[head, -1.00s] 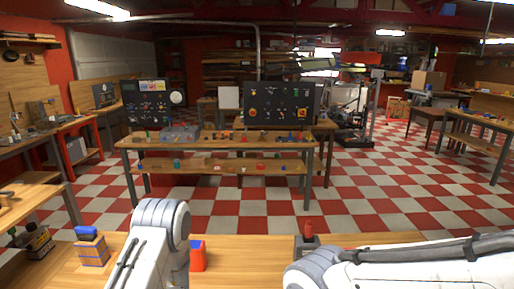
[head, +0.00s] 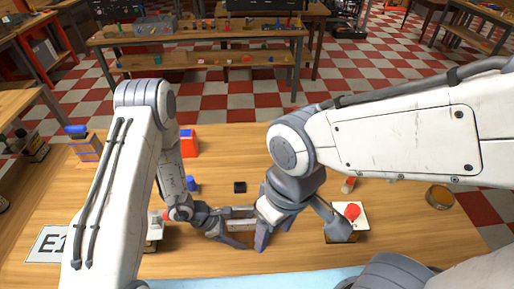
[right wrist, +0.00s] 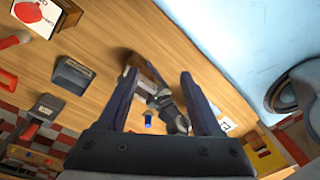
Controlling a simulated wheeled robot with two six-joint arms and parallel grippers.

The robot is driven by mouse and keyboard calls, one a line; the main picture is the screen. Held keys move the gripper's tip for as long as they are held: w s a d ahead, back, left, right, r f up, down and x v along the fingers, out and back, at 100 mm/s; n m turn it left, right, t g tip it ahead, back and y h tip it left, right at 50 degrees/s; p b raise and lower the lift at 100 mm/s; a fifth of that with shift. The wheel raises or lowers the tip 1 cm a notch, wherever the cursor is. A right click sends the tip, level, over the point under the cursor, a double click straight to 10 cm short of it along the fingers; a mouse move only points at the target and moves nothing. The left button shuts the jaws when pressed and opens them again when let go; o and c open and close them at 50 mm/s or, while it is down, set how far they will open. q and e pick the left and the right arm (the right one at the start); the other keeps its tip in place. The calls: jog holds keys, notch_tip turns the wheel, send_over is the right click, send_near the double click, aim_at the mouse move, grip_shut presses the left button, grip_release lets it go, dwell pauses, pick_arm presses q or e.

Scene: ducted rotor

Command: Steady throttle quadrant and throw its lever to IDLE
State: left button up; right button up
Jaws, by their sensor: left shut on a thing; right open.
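A low block with a pale front and a brown tint (head: 241,225), which I take for the throttle quadrant, stands on the wooden table at front centre. My left gripper (head: 232,230) is shut on it from the left. In the right wrist view the block (right wrist: 131,84) shows partly between my fingers, with my left gripper (right wrist: 168,106) beside it. My right gripper (head: 272,230) is open, close on its right and above it; its two fingers (right wrist: 158,80) spread either side of that area. The lever is too hidden to make out its position.
A red mushroom button on a white plate (head: 352,213) stands to the right. A small black box (head: 240,187) lies behind the block. A red and blue box (head: 189,142) stands farther back. A round tin (head: 439,196) is far right; an E1 card (head: 48,243) is at left.

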jog(key=w+a+f+n+g, duration=0.1)
jog(key=w+n, duration=0.7)
jog(key=w, duration=0.7)
jog(key=shift+h, duration=0.4)
jog(key=f, duration=0.8)
jog(key=s+f, duration=0.1)
jog(key=f, duration=0.2)
jog(key=shift+a+f, duration=0.2)
jog(key=shift+f, duration=0.2)
grip_shut()
jog(key=shift+r, duration=0.1)
